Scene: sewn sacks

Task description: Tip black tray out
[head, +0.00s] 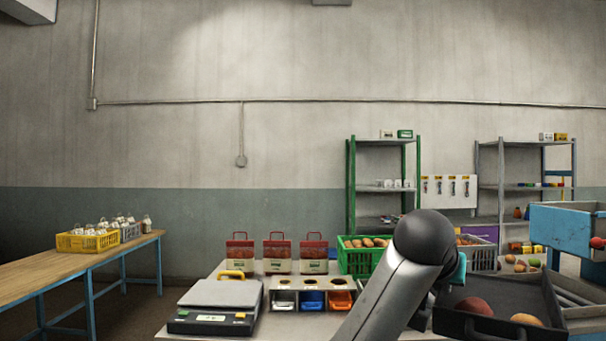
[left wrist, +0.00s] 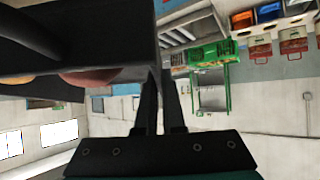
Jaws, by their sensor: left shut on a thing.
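The black tray (head: 512,291) is at the lower right of the head view, with a few reddish and orange potato-like items (head: 474,306) lying in it. In the left wrist view the black tray (left wrist: 110,22) fills the upper left, and part of one reddish item shows below its dark edge. My left gripper (left wrist: 161,78) is shut on the tray's wall. In the head view my own grey arm hides most of this gripper. My right gripper is in neither view.
A scale (head: 215,305) and a white stand with coloured bins (head: 311,300) are on the table left of my arm. A green crate (head: 358,262) of produce stands behind it. A blue sorting box (head: 562,229) is at the right. Loose produce lies behind the tray.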

